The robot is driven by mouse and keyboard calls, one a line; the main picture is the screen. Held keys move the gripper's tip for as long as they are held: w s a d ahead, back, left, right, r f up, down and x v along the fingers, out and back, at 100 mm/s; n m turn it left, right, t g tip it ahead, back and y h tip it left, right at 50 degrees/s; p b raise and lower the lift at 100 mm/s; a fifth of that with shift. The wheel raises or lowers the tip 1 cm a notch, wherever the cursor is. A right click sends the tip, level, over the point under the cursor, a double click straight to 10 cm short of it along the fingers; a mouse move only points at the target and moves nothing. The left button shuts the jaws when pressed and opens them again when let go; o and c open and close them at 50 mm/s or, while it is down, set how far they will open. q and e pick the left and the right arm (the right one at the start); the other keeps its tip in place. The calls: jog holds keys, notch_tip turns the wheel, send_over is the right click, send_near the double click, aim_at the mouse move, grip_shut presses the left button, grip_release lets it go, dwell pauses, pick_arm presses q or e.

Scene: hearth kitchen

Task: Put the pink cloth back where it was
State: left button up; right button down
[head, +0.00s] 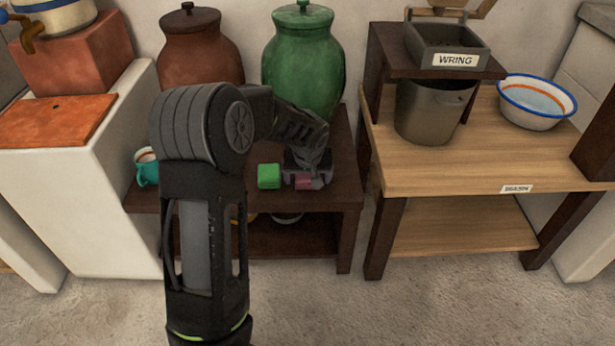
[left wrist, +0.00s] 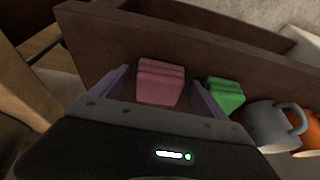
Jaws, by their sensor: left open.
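The pink cloth (head: 303,183) is a small folded block on the dark wooden stand (head: 340,190), to the right of a folded green cloth (head: 268,176). My left gripper (head: 308,172) is over the pink cloth and partly hides it in the head view. In the left wrist view the pink cloth (left wrist: 160,82) shows between the two spread fingers of my left gripper (left wrist: 160,97), with a gap on each side. The green cloth (left wrist: 225,95) shows just outside the right finger. My right gripper is not in view.
A green jar (head: 303,65) and a brown jar (head: 200,52) stand behind. A teal cup (head: 147,172) stands at the stand's left end. At right, a wooden bench (head: 450,165) carries a metal bucket (head: 430,112), a "WRING" box (head: 448,42) and a basin (head: 537,103).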

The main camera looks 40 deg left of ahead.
pick_arm(q)
jog(key=shift+r, duration=0.1)
jog(key=shift+r, duration=0.25)
jog(key=p+v, duration=0.4)
jog(key=v, duration=0.7)
jog(key=shift+s+r, duration=0.15)
jog(key=shift+r, duration=0.15)
jog(key=shift+d, duration=0.1)
